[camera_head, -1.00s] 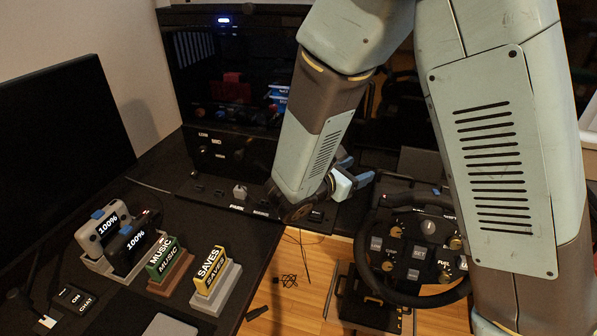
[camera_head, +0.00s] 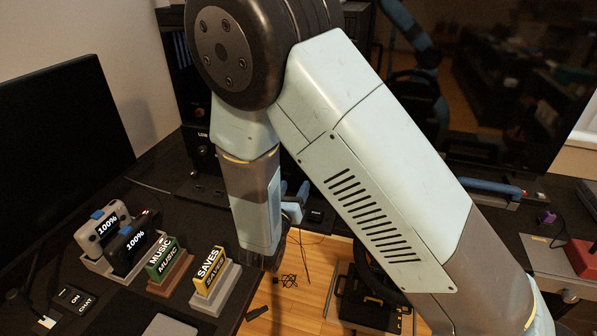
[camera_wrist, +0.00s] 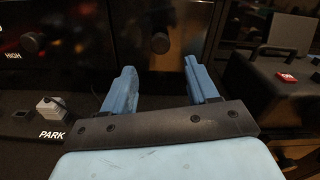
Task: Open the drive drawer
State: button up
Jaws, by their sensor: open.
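My gripper (camera_wrist: 162,84) is open and empty, its two blue fingers pointing at a dark panel front. In the head view my gripper (camera_head: 294,202) shows partly behind my forearm. A round dark knob (camera_wrist: 161,42) on a dark front is straight ahead, just beyond the fingertips, with a visible gap. A second knob (camera_wrist: 32,42) is on the front to the left, above the word HIGH. No label reading "drive" is legible, so I cannot tell which front is the drive drawer. In the head view my arm hides most of that dark cabinet.
A grey switch (camera_wrist: 50,106) sits by the PARK label on the ledge at left. A black case (camera_wrist: 275,82) with a handle and a red part stands at right. SAVES (camera_head: 213,278) and MUSIC (camera_head: 166,262) cartridges stand on the desk. My arm mostly covers the racing wheel.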

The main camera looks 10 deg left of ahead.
aim_at(302, 171)
jog(key=w, duration=0.8)
jog(key=shift+w+d, duration=0.25)
jog(key=shift+d, duration=0.1)
